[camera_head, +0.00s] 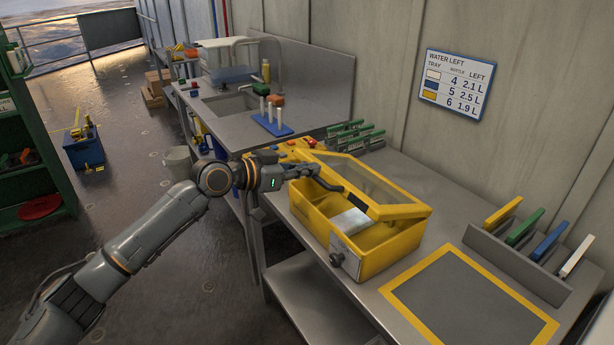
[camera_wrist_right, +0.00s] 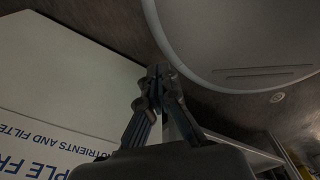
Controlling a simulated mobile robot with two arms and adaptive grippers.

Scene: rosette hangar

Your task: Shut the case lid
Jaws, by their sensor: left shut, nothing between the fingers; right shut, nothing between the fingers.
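The yellow case (camera_head: 378,262) stands on the grey bench in the head view. Its lid (camera_head: 405,211), a yellow frame around a clear panel, is tilted partly open above the box. A pale item (camera_head: 350,221) shows inside the case. A dark bar (camera_head: 345,194) runs along the lid's near left edge. My left gripper (camera_head: 316,171) is shut and empty at the lid's left side, close to this bar; I cannot tell whether it touches. My right gripper (camera_wrist_right: 160,73) is shut and empty in the right wrist view, away from the case; the head view does not show it.
A yellow-bordered grey mat (camera_head: 470,300) lies right of the case. A rack (camera_head: 515,262) with coloured upright plates stands behind it. A sink bench (camera_head: 235,105) with a blue tube rack (camera_head: 272,128) is farther back. The wall is close behind the bench.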

